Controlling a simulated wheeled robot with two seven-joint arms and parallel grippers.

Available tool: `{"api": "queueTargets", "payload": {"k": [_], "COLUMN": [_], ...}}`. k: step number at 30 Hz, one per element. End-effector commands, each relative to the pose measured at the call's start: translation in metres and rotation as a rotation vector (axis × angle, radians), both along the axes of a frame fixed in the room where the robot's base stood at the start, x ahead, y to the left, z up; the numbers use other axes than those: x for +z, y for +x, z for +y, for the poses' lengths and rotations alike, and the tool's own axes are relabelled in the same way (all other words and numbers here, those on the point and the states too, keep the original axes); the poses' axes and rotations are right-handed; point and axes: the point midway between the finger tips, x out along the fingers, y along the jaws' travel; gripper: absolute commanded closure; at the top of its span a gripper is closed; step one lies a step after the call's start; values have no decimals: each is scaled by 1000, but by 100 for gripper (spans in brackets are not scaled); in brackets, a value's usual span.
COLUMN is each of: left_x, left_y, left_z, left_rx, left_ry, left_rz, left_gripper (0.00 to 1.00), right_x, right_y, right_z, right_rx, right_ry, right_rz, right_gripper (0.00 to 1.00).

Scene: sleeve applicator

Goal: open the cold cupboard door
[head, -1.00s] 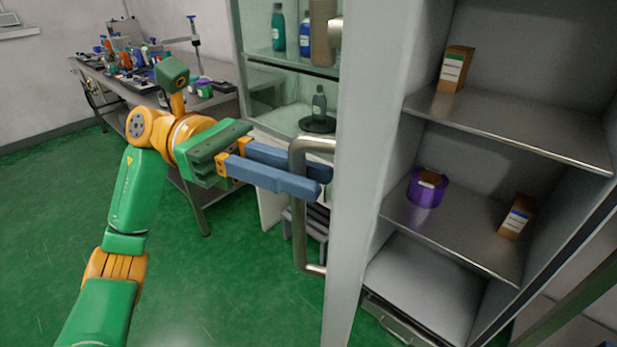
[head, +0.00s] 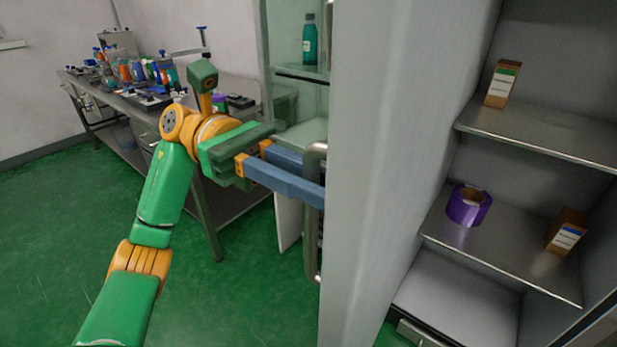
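The cold cupboard door (head: 385,150) is a pale grey panel standing open, with its inner face turned partly towards me. Its metal bar handle (head: 313,255) is on the left side of the door. My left gripper (head: 310,185) has its blue fingers on either side of the handle's upright bar, one in front and one behind, and looks shut on it. The fingertips are partly hidden by the handle and door edge. My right gripper is out of view.
Inside the cupboard are a box (head: 501,84) on the upper shelf (head: 540,135), and a purple tape roll (head: 467,206) and another box (head: 566,232) below. A glass-fronted cabinet (head: 298,95) and a cluttered bench (head: 145,115) stand behind. Green floor is clear at left.

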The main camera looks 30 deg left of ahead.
Motion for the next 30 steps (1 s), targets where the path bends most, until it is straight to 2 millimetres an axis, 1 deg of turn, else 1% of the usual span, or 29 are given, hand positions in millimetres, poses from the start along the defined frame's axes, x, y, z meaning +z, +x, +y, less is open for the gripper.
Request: {"api": "queueTargets", "payload": {"k": [9,10,11,12,13,20,23,26,30], "left_x": [-1,-1,-1,-1,0,0,0,-1,1], "left_y": [0,0,0,0,0,0,2,5,10], "left_z": [0,0,0,0,0,0,5,25,53], "left_rx": [0,0,0,0,0,1,3,5,4], "left_ry": [3,3,3,3,2,1,0,-2,-1], "left_rz": [-1,-1,-1,-1,0,0,1,1,0], "left_gripper": [100,75,67,56,50,50,50,50,50], "right_x": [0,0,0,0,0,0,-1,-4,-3], "right_y": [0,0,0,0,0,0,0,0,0], "right_z": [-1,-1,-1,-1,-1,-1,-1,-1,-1], "right_rx": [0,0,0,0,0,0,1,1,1], "right_ry": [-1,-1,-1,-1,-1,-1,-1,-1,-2], "right_rz": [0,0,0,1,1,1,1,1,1], "right_gripper": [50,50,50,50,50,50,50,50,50]}}
